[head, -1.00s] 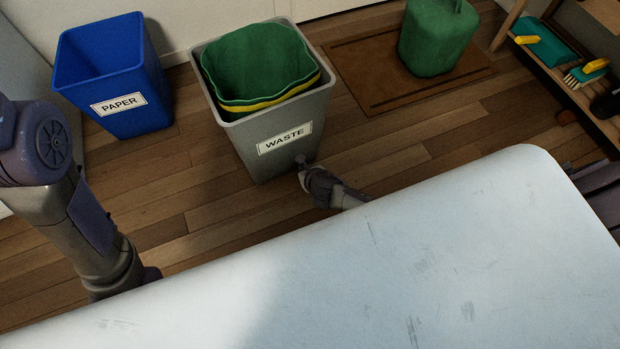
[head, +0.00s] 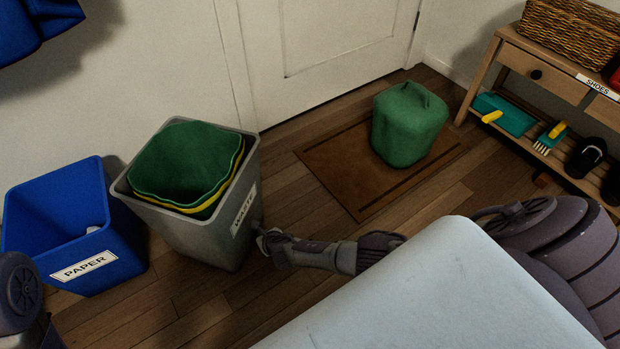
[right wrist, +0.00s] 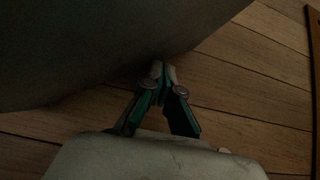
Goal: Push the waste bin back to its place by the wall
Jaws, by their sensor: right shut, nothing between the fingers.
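The grey waste bin (head: 195,235), with green and yellow liners (head: 185,165) and a WASTE label, stands close beside the blue paper bin (head: 115,255), near the wall. I cannot tell whether the two bins touch. My right gripper (head: 262,240) is shut and empty, low at the waste bin's right side. In the right wrist view, the closed fingertips (right wrist: 158,70) are at the lower edge of the bin's dark side (right wrist: 90,45); exact contact is unclear. Part of my left arm shows at the lower left; its gripper is out of view.
A green pouf-like object (head: 408,125) stands on a brown mat (head: 345,185) before the white door (head: 345,35). A wooden shoe shelf (head: 490,75) is at the right. Wood floor (head: 290,200) is clear between bin and mat.

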